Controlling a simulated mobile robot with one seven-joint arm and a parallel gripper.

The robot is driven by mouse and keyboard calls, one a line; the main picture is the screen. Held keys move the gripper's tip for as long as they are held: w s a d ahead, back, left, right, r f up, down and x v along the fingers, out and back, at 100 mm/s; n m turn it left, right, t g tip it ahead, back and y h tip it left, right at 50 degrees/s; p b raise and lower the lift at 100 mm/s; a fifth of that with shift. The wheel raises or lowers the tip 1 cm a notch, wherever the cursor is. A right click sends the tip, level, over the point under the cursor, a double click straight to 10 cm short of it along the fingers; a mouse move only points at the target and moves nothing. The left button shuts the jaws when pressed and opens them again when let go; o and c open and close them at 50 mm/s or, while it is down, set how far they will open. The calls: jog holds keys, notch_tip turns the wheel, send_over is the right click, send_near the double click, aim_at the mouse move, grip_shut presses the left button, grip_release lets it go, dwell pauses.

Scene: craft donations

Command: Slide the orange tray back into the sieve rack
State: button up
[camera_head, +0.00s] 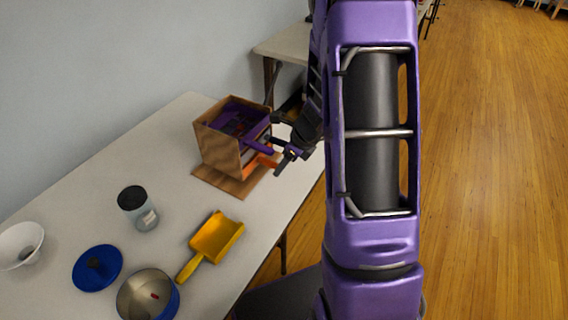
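The sieve rack (219,153) is a brown wooden box on a flat wooden base, towards the far end of the white table. The orange tray (262,160) shows low at the rack's right side, partly sticking out of it. A purple tray (236,117) sits at the top of the rack, and a purple bar reaches out on the right above the orange tray. My gripper (277,156) is just right of the rack, close to the orange tray. Its dark fingers overlap the trays' outer ends, so I cannot tell whether it touches or grips either one.
On the white table (160,170) stand a yellow scoop (217,237), a dark-lidded jar (145,217), a blue lid (97,268), a blue pot (148,296) and a white bowl (20,243). The wall borders the table's left side. Another table (285,42) stands behind.

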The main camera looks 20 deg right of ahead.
jog(key=shift+o, duration=0.5)
jog(key=p+v, duration=0.4)
jog(key=v, duration=1.3)
jog(key=shift+r+p, duration=0.25)
jog(key=shift+p, duration=0.1)
